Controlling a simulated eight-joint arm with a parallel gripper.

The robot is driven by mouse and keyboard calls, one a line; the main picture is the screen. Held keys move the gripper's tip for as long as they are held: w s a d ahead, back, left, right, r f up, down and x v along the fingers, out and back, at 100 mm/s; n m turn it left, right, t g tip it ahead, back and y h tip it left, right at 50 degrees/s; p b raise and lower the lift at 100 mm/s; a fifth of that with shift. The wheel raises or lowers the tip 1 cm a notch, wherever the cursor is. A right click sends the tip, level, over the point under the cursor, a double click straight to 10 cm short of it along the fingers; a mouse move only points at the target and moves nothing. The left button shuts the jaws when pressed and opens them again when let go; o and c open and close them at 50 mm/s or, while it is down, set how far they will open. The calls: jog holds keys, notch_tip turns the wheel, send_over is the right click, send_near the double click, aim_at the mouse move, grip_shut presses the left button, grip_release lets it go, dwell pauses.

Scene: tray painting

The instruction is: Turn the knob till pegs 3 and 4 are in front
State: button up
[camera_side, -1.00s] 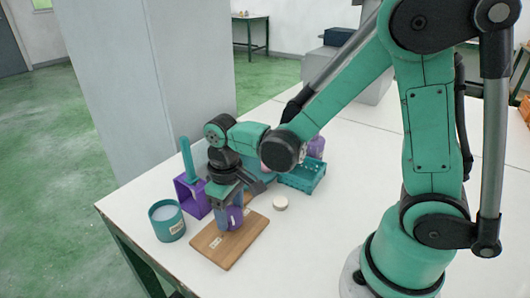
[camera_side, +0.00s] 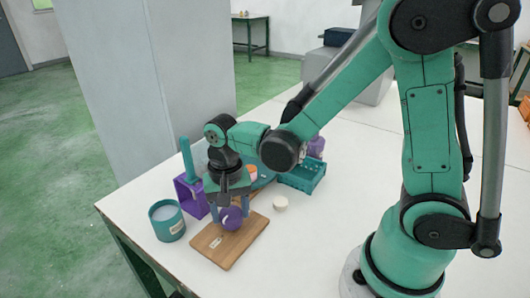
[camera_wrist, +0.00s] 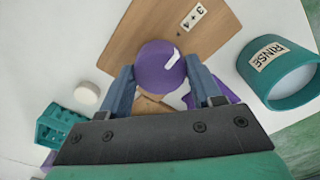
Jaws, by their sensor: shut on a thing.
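A round purple knob (camera_side: 231,219) sits on a wooden board (camera_side: 252,233). In the wrist view the knob (camera_wrist: 158,68) has a white mark that points to the upper right, roughly towards a label reading "3 + 4" (camera_wrist: 191,17). That label (camera_side: 215,243) lies at the board's near end in the side view. My gripper (camera_wrist: 160,80) is shut on the knob, with one blue-grey finger on each side. In the side view my gripper (camera_side: 230,214) points down over the board. I cannot make out any pegs, and part of the board is hidden under my gripper.
A teal cup marked RINSE (camera_wrist: 277,75) stands beside the board, left of it in the side view (camera_side: 167,222). A purple holder (camera_side: 190,196) with an upright teal stick is behind it. A white disc (camera_side: 280,203) and a teal crate (camera_side: 302,176) are to the right.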

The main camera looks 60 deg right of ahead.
aim_at(231, 212)
jog(key=shift+m, duration=0.6)
jog(key=o, duration=1.3)
jog(key=shift+r, duration=2.8)
